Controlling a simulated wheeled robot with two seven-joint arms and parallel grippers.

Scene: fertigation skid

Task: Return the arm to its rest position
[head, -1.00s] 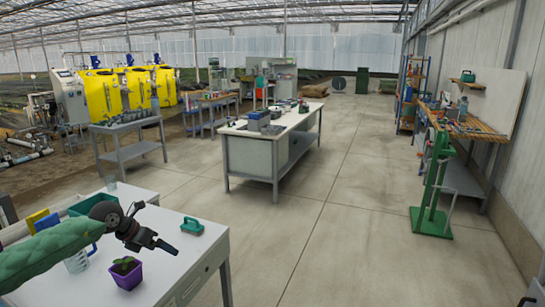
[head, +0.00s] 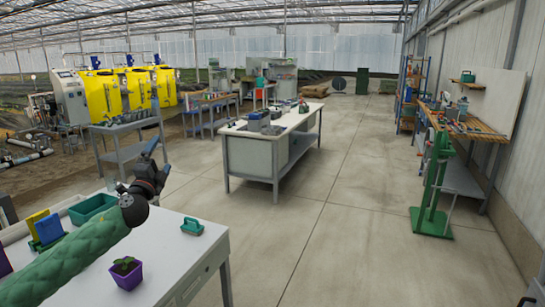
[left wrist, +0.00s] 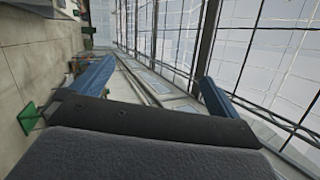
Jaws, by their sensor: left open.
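My left arm, in a green quilted sleeve, comes in from the lower left in the head view. Its dark wrist is bent upward, and my left gripper (head: 152,147) points up, above and behind the white table (head: 185,262). In the left wrist view my left gripper (left wrist: 155,90) shows two blue fingers standing wide apart with nothing between them. It is open and empty. My right gripper is not seen.
On the white table stand a purple pot with a seedling (head: 126,273), a teal-green case (head: 192,226), a green tray (head: 92,207) and a yellow box (head: 36,222). A grey metal table (head: 125,152) stands behind.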

